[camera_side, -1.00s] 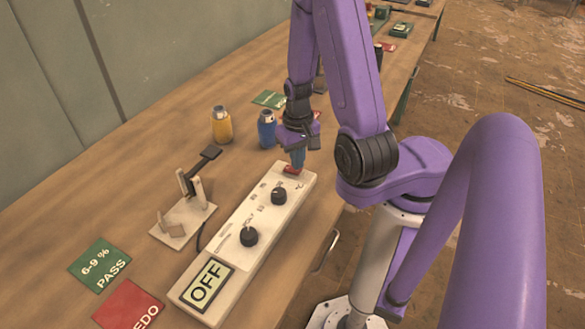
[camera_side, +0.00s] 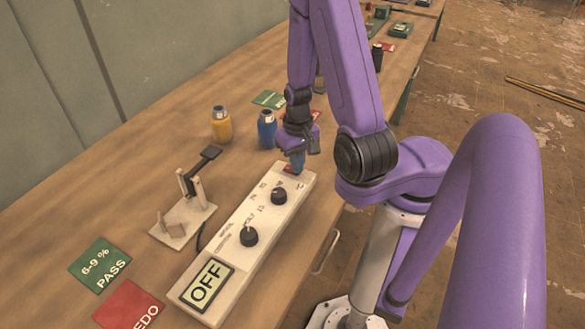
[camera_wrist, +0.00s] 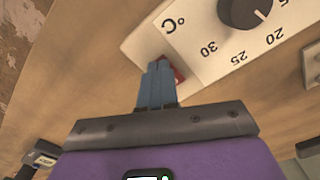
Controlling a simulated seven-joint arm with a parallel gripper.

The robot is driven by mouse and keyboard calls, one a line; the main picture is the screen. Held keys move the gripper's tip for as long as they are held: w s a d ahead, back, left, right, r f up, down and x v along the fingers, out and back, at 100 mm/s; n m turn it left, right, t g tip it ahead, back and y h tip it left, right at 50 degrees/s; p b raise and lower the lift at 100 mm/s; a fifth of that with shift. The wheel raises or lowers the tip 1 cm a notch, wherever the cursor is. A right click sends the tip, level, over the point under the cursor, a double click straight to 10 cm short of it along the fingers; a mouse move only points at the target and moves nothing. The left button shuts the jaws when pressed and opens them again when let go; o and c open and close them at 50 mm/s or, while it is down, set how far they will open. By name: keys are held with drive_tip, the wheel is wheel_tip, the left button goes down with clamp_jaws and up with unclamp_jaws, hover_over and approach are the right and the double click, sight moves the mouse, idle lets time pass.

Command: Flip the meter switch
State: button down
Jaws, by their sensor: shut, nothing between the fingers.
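The white meter box (camera_side: 262,225) lies along the wooden table, with two black knobs and a display (camera_side: 207,284) that reads OFF. Its red switch (camera_side: 291,169) is at the far end and partly hidden by my gripper. In the wrist view the red switch (camera_wrist: 179,75) shows just right of the fingertips. My gripper (camera_side: 298,168) is shut and empty, pointing down at the switch end of the box. In the wrist view its blue fingers (camera_wrist: 158,70) are together at the box's end, overlapping the switch; I cannot tell whether they touch it.
A yellow bottle (camera_side: 221,127) and a blue bottle (camera_side: 266,130) stand left of my gripper. A small stand with a lever (camera_side: 184,222) is left of the box. A green PASS card (camera_side: 99,265) and a red card (camera_side: 128,306) lie at the front left.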

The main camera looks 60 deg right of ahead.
drive_tip(key=shift+r, duration=3.45)
